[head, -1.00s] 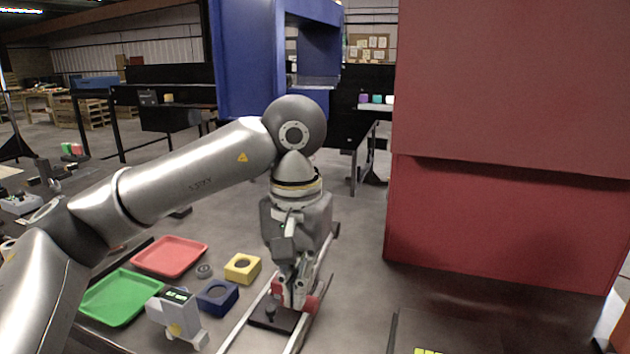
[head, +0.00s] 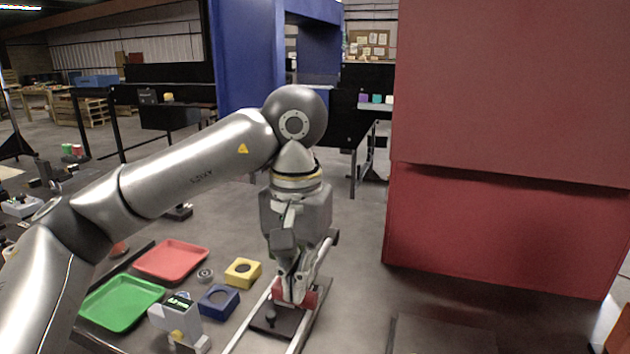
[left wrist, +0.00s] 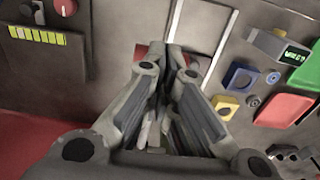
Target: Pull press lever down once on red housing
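The red housing (head: 288,297) sits at the far end of a black base plate (head: 290,318) between two silver rails at the table's front. In the left wrist view a bit of the red housing (left wrist: 150,50) shows behind the fingers. My left gripper (head: 298,288) points down at it, its tips partly hidden behind the red housing. In the left wrist view the fingers of my left gripper (left wrist: 168,62) meet at the tips, with nothing visible between them. I cannot make out the press lever; the gripper covers that spot. My right gripper is not in view.
Left of the rails are a blue block (head: 219,300), a yellow block (head: 236,279), a grey device with a display (head: 178,322), a red tray (head: 171,260) and a green tray (head: 122,304). A large red cabinet (head: 510,220) stands on the right.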

